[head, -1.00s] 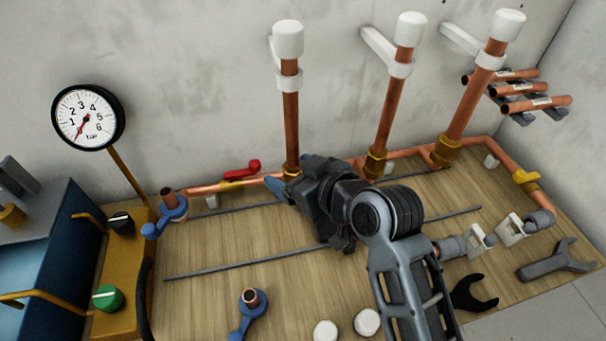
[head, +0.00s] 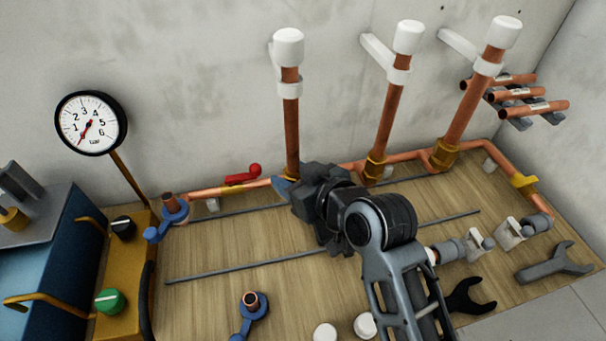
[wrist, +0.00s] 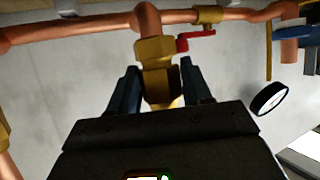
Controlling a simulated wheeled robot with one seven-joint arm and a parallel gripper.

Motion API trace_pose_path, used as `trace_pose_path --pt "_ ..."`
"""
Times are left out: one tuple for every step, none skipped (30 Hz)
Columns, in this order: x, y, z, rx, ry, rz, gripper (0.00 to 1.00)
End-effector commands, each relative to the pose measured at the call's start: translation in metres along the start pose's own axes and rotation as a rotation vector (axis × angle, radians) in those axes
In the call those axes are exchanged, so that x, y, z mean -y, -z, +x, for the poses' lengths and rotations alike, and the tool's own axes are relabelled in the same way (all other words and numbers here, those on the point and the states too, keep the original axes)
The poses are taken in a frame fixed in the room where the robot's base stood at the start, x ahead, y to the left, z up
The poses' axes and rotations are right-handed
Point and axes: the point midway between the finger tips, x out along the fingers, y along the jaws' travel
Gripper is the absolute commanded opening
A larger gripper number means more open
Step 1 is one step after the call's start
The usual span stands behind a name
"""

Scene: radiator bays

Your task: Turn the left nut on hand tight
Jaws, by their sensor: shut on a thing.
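The left copper riser (head: 291,125) stands upright against the wall with a white cap on top. Its foot is behind my gripper (head: 285,188), so the left nut is hidden in the head view. In the wrist view the brass left nut (wrist: 160,86) sits below a wider brass fitting (wrist: 154,50) on the copper pipe. The blue fingers of my gripper (wrist: 160,76) stand on both sides of it, shut on it. Exact finger contact and thread engagement cannot be seen.
The middle riser (head: 391,120) and right riser (head: 470,105) stand to the right. A red-handled valve (head: 240,178) is close left of my gripper. A pressure gauge (head: 91,123) stands at left. Spanners (head: 553,262) and white caps (head: 325,333) are at the front.

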Motion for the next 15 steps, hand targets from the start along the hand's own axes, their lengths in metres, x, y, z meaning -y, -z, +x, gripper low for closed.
trace_pose_path --pt "-0.0001 0.0011 -0.0009 0.002 -0.010 0.004 0.32" --pt "-0.0001 0.0012 -0.0010 0.001 -0.017 0.007 0.32" --pt "0.0000 0.0015 -0.0011 0.000 -0.025 0.012 0.32" --pt "0.0000 0.0016 -0.0012 -0.001 -0.032 0.013 0.32" --pt "0.0001 0.0015 -0.0011 0.000 -0.038 0.017 0.32" --pt "0.0001 0.0012 -0.0009 0.001 -0.046 0.022 0.32" --pt "0.0000 0.0012 -0.0009 0.002 -0.053 0.024 0.32" --pt "0.0001 0.0012 -0.0008 0.001 -0.059 0.029 0.32" --pt "0.0000 0.0009 -0.0008 0.002 -0.067 0.032 0.32" --pt "0.0000 0.0008 -0.0008 0.002 -0.073 0.035 0.32" --pt "0.0001 0.0006 -0.0008 0.003 -0.079 0.039 0.32" --pt "-0.0001 0.0006 -0.0008 0.002 -0.088 0.041 0.32" --pt "0.0000 0.0007 -0.0008 0.002 -0.093 0.045 0.32" --pt "0.0001 0.0008 -0.0009 0.001 -0.099 0.048 0.32" --pt "0.0002 0.0008 -0.0010 0.001 -0.107 0.050 0.32"
